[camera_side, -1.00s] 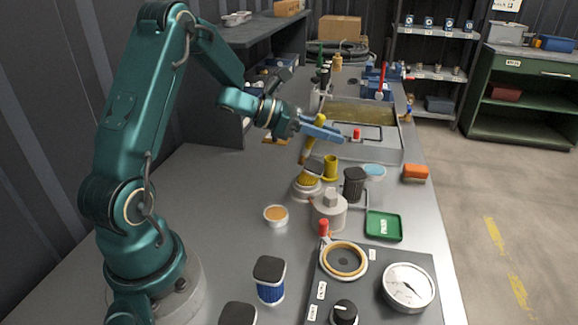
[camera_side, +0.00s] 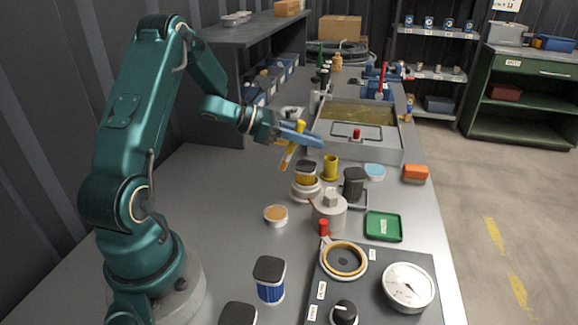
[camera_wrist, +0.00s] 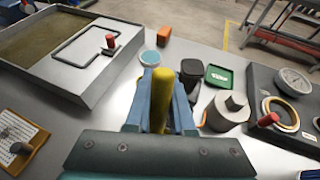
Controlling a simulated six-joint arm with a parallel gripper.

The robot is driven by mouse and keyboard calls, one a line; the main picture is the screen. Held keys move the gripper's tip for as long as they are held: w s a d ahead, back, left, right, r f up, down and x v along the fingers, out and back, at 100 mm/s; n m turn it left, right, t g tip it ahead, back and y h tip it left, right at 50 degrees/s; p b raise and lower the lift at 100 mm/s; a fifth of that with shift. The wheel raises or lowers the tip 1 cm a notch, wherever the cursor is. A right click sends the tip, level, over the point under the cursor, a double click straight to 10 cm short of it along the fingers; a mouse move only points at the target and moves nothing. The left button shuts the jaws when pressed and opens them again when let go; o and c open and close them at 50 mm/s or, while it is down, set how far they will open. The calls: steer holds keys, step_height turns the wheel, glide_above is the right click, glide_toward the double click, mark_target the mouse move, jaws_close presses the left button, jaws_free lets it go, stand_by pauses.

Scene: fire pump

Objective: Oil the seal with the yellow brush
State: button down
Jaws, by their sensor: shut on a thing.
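My gripper (camera_side: 299,133) is shut on the yellow brush (camera_side: 290,154), its blue fingers on both sides of the handle. The brush is tilted, lower end down and left, held above the bench. In the wrist view the yellow handle (camera_wrist: 161,98) shows between the fingers, and its lower end is hidden. An amber ring that looks like the seal (camera_side: 343,260) lies in a round housing on the grey panel, well in front of the brush and apart from it. It also shows in the wrist view (camera_wrist: 281,114). A small dish of orange-brown content (camera_side: 276,215) stands on the bench.
A yellow cup (camera_side: 330,168), a yellow-and-black jar (camera_side: 306,178), a dark canister (camera_side: 353,184) and a grey lidded pot (camera_side: 329,213) stand between brush and panel. A gauge (camera_side: 408,286) and green tray (camera_side: 383,226) lie right. The bench's left middle is clear.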

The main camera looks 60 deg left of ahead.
steer(key=w+d, duration=0.3)
steer(key=shift+s+a, duration=2.05)
steer(key=shift+s, duration=0.05)
step_height(320, 180, up, 12)
steer(key=shift+f, duration=0.25)
steer(key=w+d+f+n+g, duration=0.1)
steer(key=w+d+f, duration=0.3)
steer(key=f, duration=0.4)
steer(key=shift+w+d+y, duration=0.15)
steer(key=shift+y, duration=0.25)
steer(key=shift+f, duration=0.8)
